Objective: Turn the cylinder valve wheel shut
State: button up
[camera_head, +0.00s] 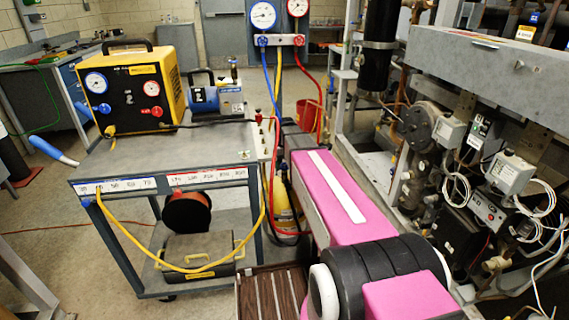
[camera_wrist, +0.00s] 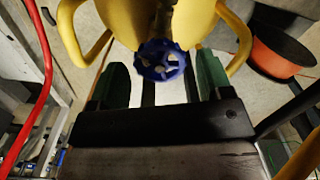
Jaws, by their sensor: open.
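The blue valve wheel (camera_wrist: 162,60) shows in the wrist view, in front of the yellow cylinder (camera_wrist: 150,14) with its looped yellow guard. My gripper (camera_wrist: 162,78) is open, with one green finger on each side of the wheel. A gap shows between each finger and the wheel's rim, and nothing is gripped. How deep the wheel sits between the fingers is hard to tell. In the head view the yellow cylinder (camera_head: 284,203) is partly visible behind the cart's right side. The wheel and my gripper cannot be made out there.
The grey cart (camera_head: 170,150) stands left of my arm, carrying a yellow-and-black machine (camera_head: 135,90). A yellow hose (camera_head: 125,238) loops across its front. The compressor rack (camera_head: 480,75) fills the right side.

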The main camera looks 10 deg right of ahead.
jog(key=n, duration=0.7)
jog(key=shift+n, duration=0.4)
jog(key=c, duration=0.7)
